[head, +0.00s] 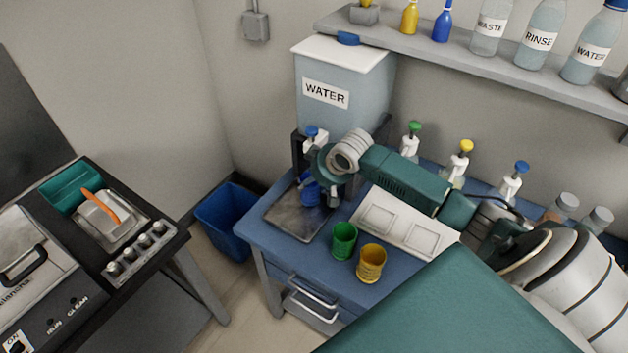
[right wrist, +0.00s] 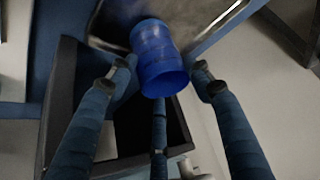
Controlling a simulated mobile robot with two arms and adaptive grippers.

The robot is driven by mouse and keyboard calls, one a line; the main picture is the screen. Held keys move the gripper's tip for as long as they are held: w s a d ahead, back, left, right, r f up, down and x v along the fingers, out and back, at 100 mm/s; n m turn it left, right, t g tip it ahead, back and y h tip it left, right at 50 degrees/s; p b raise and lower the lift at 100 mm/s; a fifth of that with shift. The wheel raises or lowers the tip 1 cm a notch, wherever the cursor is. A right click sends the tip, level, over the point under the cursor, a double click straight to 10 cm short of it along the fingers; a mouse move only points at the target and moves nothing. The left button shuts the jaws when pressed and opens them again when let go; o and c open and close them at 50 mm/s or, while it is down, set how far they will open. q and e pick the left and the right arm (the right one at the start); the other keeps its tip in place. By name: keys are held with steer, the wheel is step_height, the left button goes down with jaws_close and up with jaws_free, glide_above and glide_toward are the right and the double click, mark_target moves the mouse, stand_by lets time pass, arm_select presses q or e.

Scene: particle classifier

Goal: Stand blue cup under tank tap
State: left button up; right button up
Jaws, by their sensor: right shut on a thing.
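The water tank (head: 344,100), a grey-blue box with a white lid and a WATER label, stands at the back left of the blue table. Its tap (head: 313,137), white with a blue knob, is on the front left. My right gripper (head: 322,190) is below the tap, shut on the blue cup (head: 308,191), which my gripper partly hides. In the right wrist view the blue cup (right wrist: 157,62) sits between the fingers. The cup is over the metal tray (head: 289,222); I cannot tell whether it touches it. My left gripper is not in view.
A green cup (head: 344,240) and a yellow cup (head: 371,262) stand right of the tray, close to a white panel (head: 404,222). Several spray bottles line the back. A shelf (head: 480,62) with bottles is above. A blue bin (head: 226,220) stands on the floor to the left.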

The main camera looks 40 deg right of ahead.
steer(key=o, duration=1.4)
steer(key=shift+f, duration=0.1)
steer(key=shift+c, duration=0.2)
steer(key=b+v, duration=0.1)
steer(key=v, duration=1.1)
